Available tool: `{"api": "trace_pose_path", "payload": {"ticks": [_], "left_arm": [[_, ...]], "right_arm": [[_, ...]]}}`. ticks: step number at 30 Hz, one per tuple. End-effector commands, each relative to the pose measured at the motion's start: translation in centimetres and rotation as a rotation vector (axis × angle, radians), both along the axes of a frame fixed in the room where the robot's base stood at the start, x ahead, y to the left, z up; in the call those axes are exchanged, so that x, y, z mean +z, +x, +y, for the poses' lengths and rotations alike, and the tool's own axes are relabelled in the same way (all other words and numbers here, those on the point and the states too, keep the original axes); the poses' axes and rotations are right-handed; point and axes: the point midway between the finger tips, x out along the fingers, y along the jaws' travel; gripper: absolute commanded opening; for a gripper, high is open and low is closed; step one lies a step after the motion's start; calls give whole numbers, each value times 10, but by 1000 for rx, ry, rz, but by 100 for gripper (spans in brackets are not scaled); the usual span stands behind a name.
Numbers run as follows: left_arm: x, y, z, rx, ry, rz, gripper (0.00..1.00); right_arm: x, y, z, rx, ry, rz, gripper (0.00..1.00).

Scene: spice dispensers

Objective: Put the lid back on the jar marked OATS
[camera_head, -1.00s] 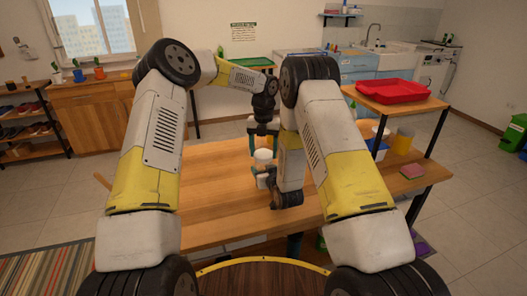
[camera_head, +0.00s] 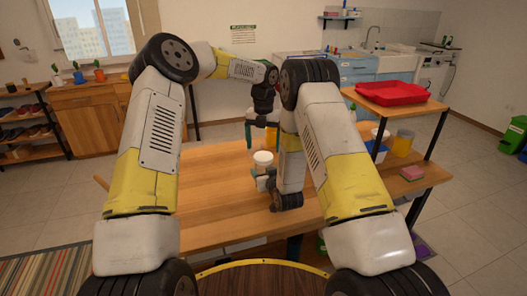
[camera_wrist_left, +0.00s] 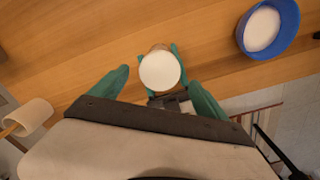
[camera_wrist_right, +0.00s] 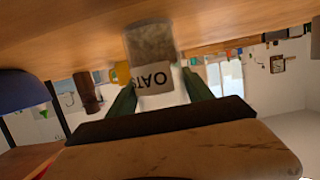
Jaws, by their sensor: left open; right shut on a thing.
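The jar marked OATS (camera_wrist_right: 152,75) appears upside down in the right wrist view, its label readable and tan contents at its base. My right gripper (camera_wrist_right: 160,88) is shut on the jar, a finger on each side. A round white lid (camera_head: 263,157) sits on top of the jar in the head view, and it looks level. It also shows from above in the left wrist view (camera_wrist_left: 160,71). My left gripper (camera_head: 261,137) is open and empty just above the lid, fingers apart from it. The jar's rim is hidden under the lid.
A blue container with a white top (camera_wrist_left: 268,28) and a white cup (camera_wrist_left: 30,117) show in the left wrist view.

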Motion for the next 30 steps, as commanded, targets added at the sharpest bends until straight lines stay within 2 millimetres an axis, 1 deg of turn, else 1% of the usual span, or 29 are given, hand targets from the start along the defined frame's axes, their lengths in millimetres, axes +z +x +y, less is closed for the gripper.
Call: {"api": "trace_pose_path", "payload": {"ticks": [2,8,9,10,14,17,20,30], "left_arm": [[5,0,0,0,0,1,86],[6,0,0,0,0,2,86],[5,0,0,0,0,2,83],[5,0,0,2,0,2,83],[5,-1,-1,63,2,3,83],[5,-1,0,196,5,6,83],[6,-2,-1,402,10,9,83],[9,-5,-1,1231,27,11,83]], "right_arm": [[0,0,0,1,0,0,0],[0,0,0,0,0,-1,0],[0,0,0,0,0,-1,0],[0,0,0,0,0,-1,0],[0,0,0,0,0,-1,0],[0,0,0,0,0,-1,0],[0,0,0,0,0,-1,0],[1,0,0,0,0,-1,0]]}}
